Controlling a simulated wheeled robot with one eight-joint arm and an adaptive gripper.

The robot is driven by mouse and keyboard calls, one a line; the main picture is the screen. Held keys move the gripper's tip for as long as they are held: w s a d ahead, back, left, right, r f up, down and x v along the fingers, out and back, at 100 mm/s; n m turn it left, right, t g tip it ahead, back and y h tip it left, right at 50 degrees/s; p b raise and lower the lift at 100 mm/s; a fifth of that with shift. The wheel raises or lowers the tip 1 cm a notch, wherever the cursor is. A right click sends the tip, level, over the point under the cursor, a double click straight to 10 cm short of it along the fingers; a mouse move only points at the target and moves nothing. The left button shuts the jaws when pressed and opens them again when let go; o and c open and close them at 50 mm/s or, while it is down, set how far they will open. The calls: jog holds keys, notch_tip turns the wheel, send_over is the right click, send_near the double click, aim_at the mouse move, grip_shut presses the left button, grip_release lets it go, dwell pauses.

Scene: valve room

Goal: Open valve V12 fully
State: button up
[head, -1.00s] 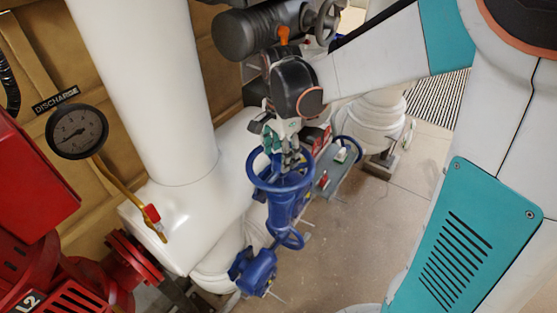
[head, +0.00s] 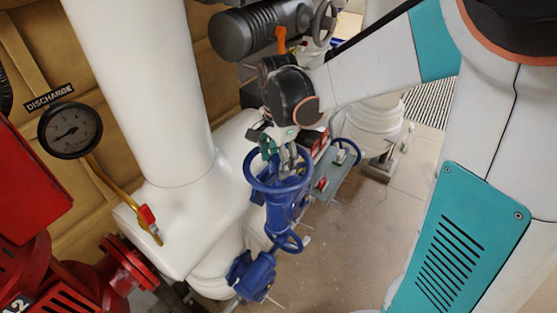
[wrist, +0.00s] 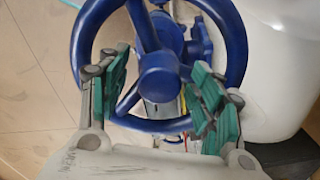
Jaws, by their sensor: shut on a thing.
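A blue valve with a blue handwheel (head: 278,190) stands in the middle of the head view, in front of the white pipework. I can read no V12 tag on it. My gripper (head: 284,160) points down into the handwheel from above. In the wrist view, the handwheel (wrist: 237,45) fills the upper middle, with its round hub and spokes. There, the green-padded fingers of my gripper (wrist: 160,88) are spread on either side of the hub, within the wheel's outline. My gripper is shut on the handwheel; the exact contact points are hard to see.
A discharge gauge (head: 70,130) and red machinery (head: 30,185) are at the left. A thick white pipe (head: 140,90) rises behind the valve. A dark cylindrical actuator (head: 255,33) is above my gripper. A smaller blue wheel (head: 345,150) is just right. Floor (head: 345,240) is clear at lower right.

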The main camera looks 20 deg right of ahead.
jog(key=shift+s+f, duration=0.3)
